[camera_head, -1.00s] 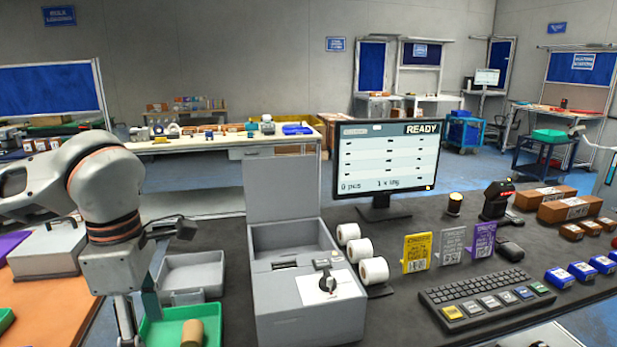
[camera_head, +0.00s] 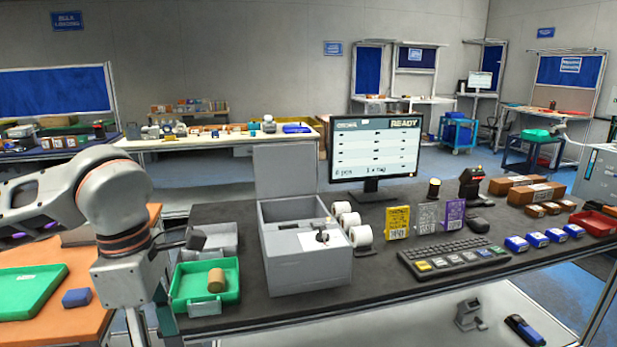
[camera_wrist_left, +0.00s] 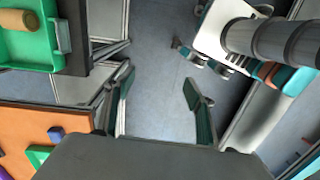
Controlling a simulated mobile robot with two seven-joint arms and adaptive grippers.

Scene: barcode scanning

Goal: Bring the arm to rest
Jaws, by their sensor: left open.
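My left arm comes in from the left in the head view. Its gripper (camera_head: 160,322) points down near the table's front left edge, left of a green tray (camera_head: 222,306) and apart from it. In the left wrist view the two fingers (camera_wrist_left: 160,105) are spread with only floor showing between them, so the gripper is open and empty. My right gripper is not seen.
The dark table (camera_head: 390,285) holds a grey box machine (camera_head: 305,268), a monitor (camera_head: 375,155), a keyboard (camera_head: 455,256) and several small boxes. An orange side table (camera_head: 65,325) at left carries a green tray (camera_head: 28,290) and a blue block (camera_head: 77,298). Floor (camera_wrist_left: 165,75) lies open below the gripper.

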